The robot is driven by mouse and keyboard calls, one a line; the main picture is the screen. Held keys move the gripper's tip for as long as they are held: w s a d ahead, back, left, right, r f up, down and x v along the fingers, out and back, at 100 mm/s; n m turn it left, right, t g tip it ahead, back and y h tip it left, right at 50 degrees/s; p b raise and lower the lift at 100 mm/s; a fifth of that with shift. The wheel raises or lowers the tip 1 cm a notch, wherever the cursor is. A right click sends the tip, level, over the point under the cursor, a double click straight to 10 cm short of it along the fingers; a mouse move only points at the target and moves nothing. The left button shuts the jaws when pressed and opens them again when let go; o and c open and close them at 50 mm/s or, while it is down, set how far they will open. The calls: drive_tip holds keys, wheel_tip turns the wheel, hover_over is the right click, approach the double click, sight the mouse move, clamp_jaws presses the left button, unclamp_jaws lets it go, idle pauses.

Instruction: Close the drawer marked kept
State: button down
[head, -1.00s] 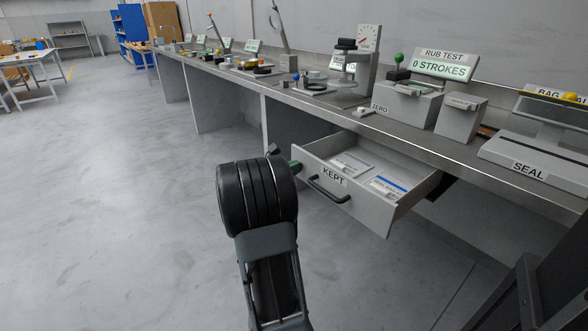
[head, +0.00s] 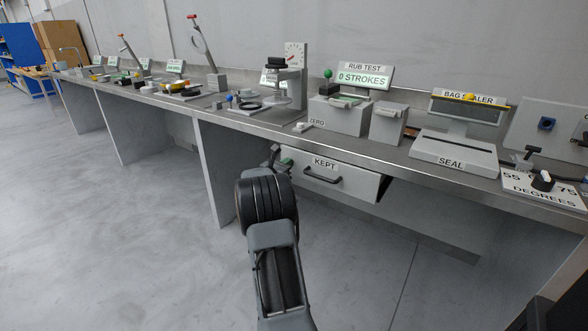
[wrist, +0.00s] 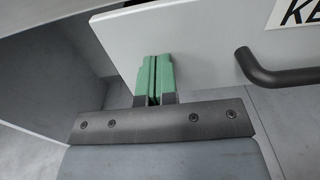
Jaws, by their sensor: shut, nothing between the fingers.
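The drawer marked KEPT (head: 352,186) hangs under the bench, its front panel nearly in line with the bench edge; its inside is hidden from the head view. A narrow dark gap shows at its right end. Its black bar handle (head: 322,175) is in the middle of the front. The drawer front (wrist: 205,45) also fills the upper wrist view, with the handle (wrist: 275,75) at right. My gripper (wrist: 154,62) is shut and empty, its green fingertips at the drawer front left of the handle, seemingly touching it. In the head view my arm partly hides the gripper (head: 286,160).
The steel bench top (head: 395,155) runs above the drawer. On it stand the rub test device (head: 340,115), the bag sealer (head: 455,150) and several other instruments. A bench support panel (head: 215,175) stands left of my arm. The floor in front is clear.

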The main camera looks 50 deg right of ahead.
drive_tip(key=shift+w+d, duration=0.1)
drive_tip(key=shift+d, duration=0.35)
drive_tip(key=shift+a, duration=0.1)
drive_tip(key=a+p, duration=0.1)
drive_tip(key=a, duration=1.2)
drive_tip(key=shift+s+a, duration=0.4)
drive_tip(key=s+a+r+m+g+y+p, duration=0.1)
drive_tip(key=s+a+r+m+y+p, duration=0.2)
drive_tip(key=s+a+r+m+p, duration=0.25)
drive_tip(key=s+a+r+m+g+y+p, duration=0.1)
drive_tip(key=s+a+r+m+y+p, duration=0.25)
drive_tip(key=a+r+p, duration=0.45)
drive_tip(key=s+a+r+m+t+y+p, duration=0.1)
drive_tip(key=s+a+r+m+y+p, duration=0.1)
drive_tip(key=a, duration=0.5)
drive_tip(key=s+a+r+m+t+y+p, duration=0.2)
drive_tip(key=s+a+r+m+y+p, duration=0.1)
drive_tip(key=a+r+p, duration=0.4)
drive_tip(key=s+a+r+m+t+y+p, duration=0.1)
drive_tip(key=s+a+r+m+y+p, duration=0.1)
drive_tip(key=a+r+m+y+p, duration=0.2)
drive_tip(key=a+y+p, duration=0.2)
drive_tip(key=a, duration=0.2)
drive_tip(key=shift+s+r+t+p, duration=0.3)
drive_tip(key=shift+s+p, duration=0.05)
